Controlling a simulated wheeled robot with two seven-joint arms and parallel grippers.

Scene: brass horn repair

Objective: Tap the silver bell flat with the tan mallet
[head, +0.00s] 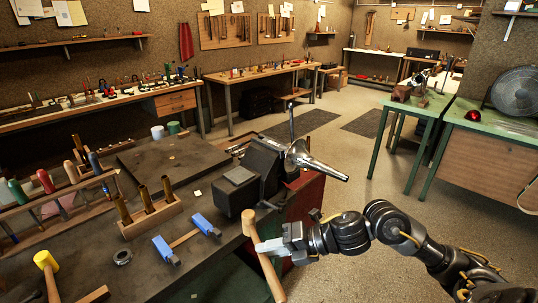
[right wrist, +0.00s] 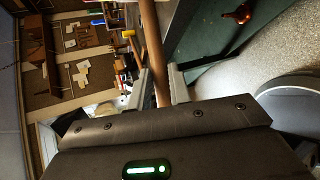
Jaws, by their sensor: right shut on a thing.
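The silver bell (head: 318,163) is a flared metal cone. It lies roughly level at the black vise (head: 262,165), its narrow end pointing right; how it is held is hard to tell. My right gripper (head: 268,246) is shut on the tan mallet (head: 250,222), which is below and left of the bell and apart from it. The mallet is tilted, with its thicker upper end near the bench edge and the rest running down past the fingers. In the right wrist view the tan shaft (right wrist: 152,45) passes between both fingers (right wrist: 160,88). My left gripper is out of view.
The dark bench (head: 215,270) holds a blue-headed mallet (head: 165,250), a yellow-headed mallet (head: 46,262), a wooden block with brass tubes (head: 150,217) and a rack of coloured-handled tools (head: 45,182). A green table (head: 415,107) stands at the right. Open floor lies right of the bell.

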